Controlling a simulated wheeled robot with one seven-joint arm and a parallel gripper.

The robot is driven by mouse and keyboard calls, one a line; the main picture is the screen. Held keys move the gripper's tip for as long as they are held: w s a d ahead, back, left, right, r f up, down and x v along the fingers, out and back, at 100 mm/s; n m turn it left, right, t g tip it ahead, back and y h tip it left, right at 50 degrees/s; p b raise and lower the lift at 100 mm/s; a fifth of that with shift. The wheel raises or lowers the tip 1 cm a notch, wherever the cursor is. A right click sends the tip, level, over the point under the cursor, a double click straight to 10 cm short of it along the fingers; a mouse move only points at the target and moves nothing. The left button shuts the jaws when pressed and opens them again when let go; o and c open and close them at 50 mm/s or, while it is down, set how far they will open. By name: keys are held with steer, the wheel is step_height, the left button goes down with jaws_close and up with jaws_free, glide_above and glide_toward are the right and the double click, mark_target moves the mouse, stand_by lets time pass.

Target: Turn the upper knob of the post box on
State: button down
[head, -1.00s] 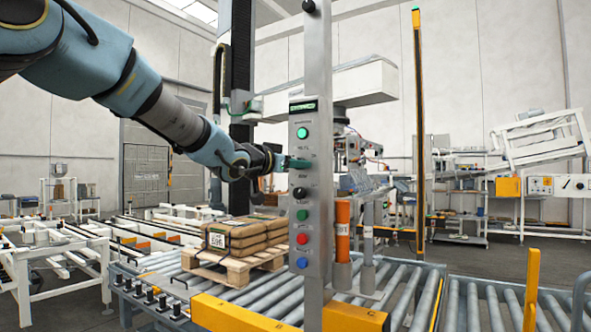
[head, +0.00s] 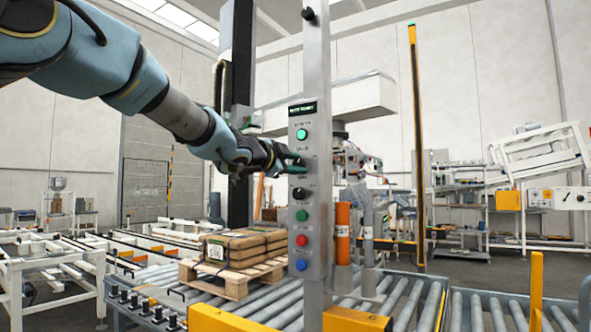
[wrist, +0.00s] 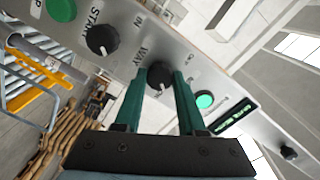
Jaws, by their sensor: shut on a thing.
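The post box is a tall grey metal panel (head: 317,222) with a green-lit display (head: 302,108), a green button and more controls below. My gripper (head: 294,160) is at the panel, between the upper green button (head: 301,134) and the lower black knob (head: 300,193). In the wrist view its two green fingers stand either side of the black upper knob (wrist: 160,76), shut on it. The head view hides this knob behind the fingers. The lower knob (wrist: 103,40) stands free beside the left finger. The upper green button (wrist: 204,100) is lit, just right of the right finger.
Green, red (head: 301,240) and blue (head: 301,264) buttons sit lower on the post. A black knob-like part (head: 308,13) is near its top. Behind are a pallet (head: 232,282) with brown sacks, a roller conveyor (head: 400,303) and an orange cylinder (head: 342,232).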

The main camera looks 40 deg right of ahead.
steer(key=shift+f+m, duration=0.1)
steer(key=shift+m, duration=0.5)
steer(key=shift+b, duration=0.3)
steer(key=c, duration=0.5)
jaws_free()
steer(key=shift+a, duration=0.1)
steer(key=v, duration=1)
steer(key=shift+s+a+b, duration=0.15)
steer(key=shift+a+b, duration=0.1)
steer(key=shift+b, duration=0.1)
